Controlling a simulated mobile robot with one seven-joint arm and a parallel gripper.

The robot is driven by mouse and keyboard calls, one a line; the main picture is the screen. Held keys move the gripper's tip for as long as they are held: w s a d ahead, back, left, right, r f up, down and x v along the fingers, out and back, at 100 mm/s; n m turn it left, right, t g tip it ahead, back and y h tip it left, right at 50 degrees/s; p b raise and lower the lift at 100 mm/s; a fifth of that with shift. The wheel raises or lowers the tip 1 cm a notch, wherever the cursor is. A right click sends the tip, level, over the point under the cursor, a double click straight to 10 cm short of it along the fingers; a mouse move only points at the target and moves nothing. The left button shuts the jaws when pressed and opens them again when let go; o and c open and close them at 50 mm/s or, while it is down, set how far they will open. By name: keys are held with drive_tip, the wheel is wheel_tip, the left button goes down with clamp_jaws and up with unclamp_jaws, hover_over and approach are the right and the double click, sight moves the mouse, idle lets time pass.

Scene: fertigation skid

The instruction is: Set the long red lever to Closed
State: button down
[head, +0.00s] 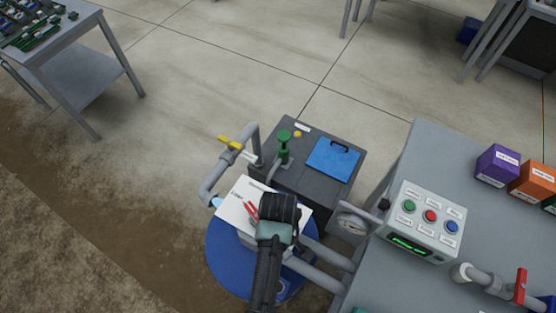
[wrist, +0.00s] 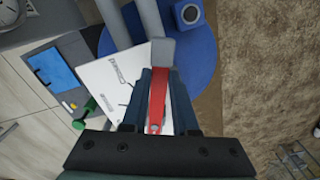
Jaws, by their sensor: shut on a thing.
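The long red lever (wrist: 156,100) lies between the fingers of my gripper (wrist: 158,76) in the wrist view, and the gripper is shut on it. In the head view a bit of the red lever (head: 250,209) shows beside the dark gripper body, which hides the rest. A white label plate (head: 236,204) lies under the lever; it also shows in the wrist view (wrist: 98,80). Its printed words are too small and slanted to read surely. A grey block (wrist: 162,52) sits at the lever's far end. The pivot is not clearly visible.
A blue round drum (head: 222,262) stands beneath the plate. Grey pipes, a yellow handle (head: 230,143), a green valve (head: 284,145) and a dark box with a blue lid (head: 333,158) stand close by. A button box (head: 420,222) is on the right bench. Open floor lies left.

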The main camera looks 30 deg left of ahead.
drive_tip(key=shift+s+r, duration=0.1)
drive_tip(key=s+a+m+p, duration=0.55)
drive_tip(key=a+m, duration=0.35)
drive_tip(key=m, duration=0.5)
drive_tip(key=shift+w+a+m+b, duration=0.75)
drive_tip(key=shift+w+a+m, duration=0.5)
drive_tip(key=shift+m, duration=0.95)
drive_tip(key=shift+w+a+m+b, duration=0.85)
drive_tip(key=shift+a+m, duration=0.55)
drive_tip(key=shift+m, duration=0.8)
drive_tip(key=shift+w+a+m+b, duration=0.65)
drive_tip(key=shift+w+a+m, duration=0.6)
drive_tip(key=shift+m, duration=0.95)
drive_tip(key=shift+a, duration=0.1)
drive_tip(key=c, duration=0.7)
unclamp_jaws()
drive_tip(key=shift+s, duration=0.1)
